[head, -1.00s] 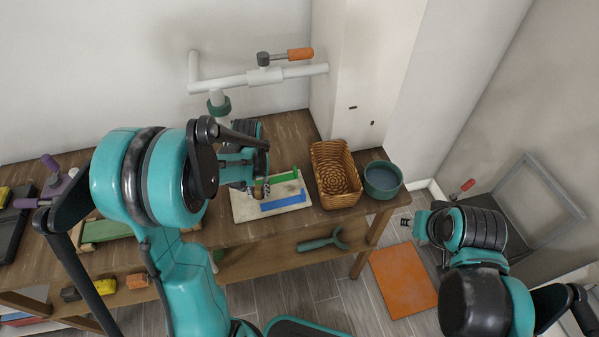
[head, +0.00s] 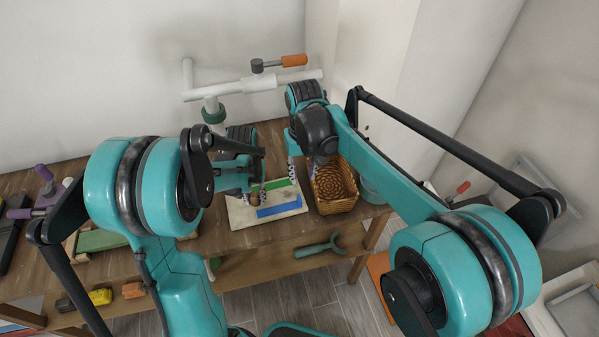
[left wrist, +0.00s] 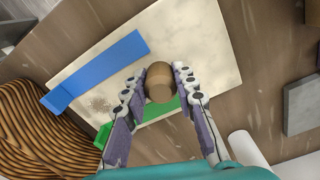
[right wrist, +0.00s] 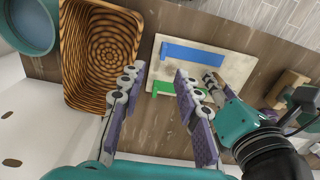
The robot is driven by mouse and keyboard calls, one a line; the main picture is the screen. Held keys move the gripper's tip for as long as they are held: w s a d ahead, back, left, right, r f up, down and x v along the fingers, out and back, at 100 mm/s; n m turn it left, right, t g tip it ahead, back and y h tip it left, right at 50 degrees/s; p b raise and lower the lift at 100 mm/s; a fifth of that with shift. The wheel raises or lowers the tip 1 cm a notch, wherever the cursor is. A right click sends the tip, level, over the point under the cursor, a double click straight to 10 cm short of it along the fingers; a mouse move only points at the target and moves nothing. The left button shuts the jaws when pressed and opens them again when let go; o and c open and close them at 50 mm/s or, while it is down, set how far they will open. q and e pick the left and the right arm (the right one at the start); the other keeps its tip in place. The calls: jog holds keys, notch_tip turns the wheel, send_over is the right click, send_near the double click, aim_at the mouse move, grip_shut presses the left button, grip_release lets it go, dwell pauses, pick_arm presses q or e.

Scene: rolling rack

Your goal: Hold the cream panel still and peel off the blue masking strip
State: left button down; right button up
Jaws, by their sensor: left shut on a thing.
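The cream panel (head: 240,215) lies on the wooden bench. The blue masking strip (head: 278,212) lies along its front part; in the left wrist view the strip (left wrist: 100,70) has a bent tab at its basket-side end. A green strip (right wrist: 165,88) runs along the back part. My left gripper (left wrist: 157,78) is shut on a brown wooden knob (left wrist: 159,84) on the panel. My right gripper (right wrist: 160,75) is open and empty, above the panel's right end beside the basket; its fingers show in the head view (head: 302,170).
A wicker basket (head: 336,205) stands just right of the panel, with a teal bowl (right wrist: 30,25) beyond it. A teal tool (head: 318,249) is on the lower shelf.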

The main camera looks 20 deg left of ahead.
aim_at(300, 198)
jog(key=f, duration=1.2)
jog(key=shift+a+f, duration=0.25)
jog(key=shift+a, duration=0.15)
grip_shut()
jog(key=shift+r, duration=0.15)
notch_tip(300, 198, up, 18)
dwell(3.2)
